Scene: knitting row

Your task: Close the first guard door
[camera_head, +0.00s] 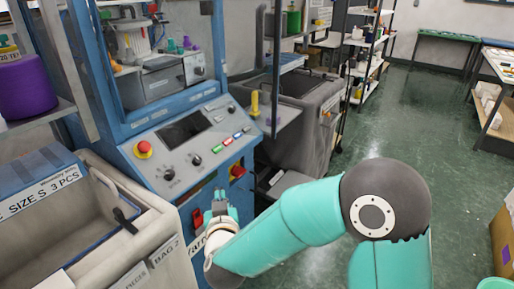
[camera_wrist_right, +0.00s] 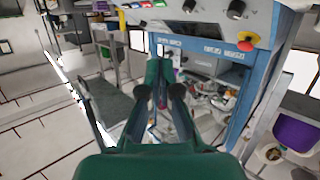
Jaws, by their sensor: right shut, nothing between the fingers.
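The knitting machine has a blue frame (camera_head: 88,70) around an opening at the upper left of the head view. I cannot clearly pick out the first guard door or tell how far it stands open. Below the opening is a sloping grey control panel (camera_head: 215,150) with a dark screen. My right gripper (camera_head: 219,204) is shut and empty, low in front of the machine's front face, below the panel. In the right wrist view the closed fingers (camera_wrist_right: 164,82) point toward the machine, with its blue frame (camera_wrist_right: 262,85) to their right. My left gripper is out of view.
A red emergency stop (camera_head: 143,149) sits on the panel. A grey machine (camera_head: 310,115) stands behind. Green floor (camera_head: 440,130) is open to the right.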

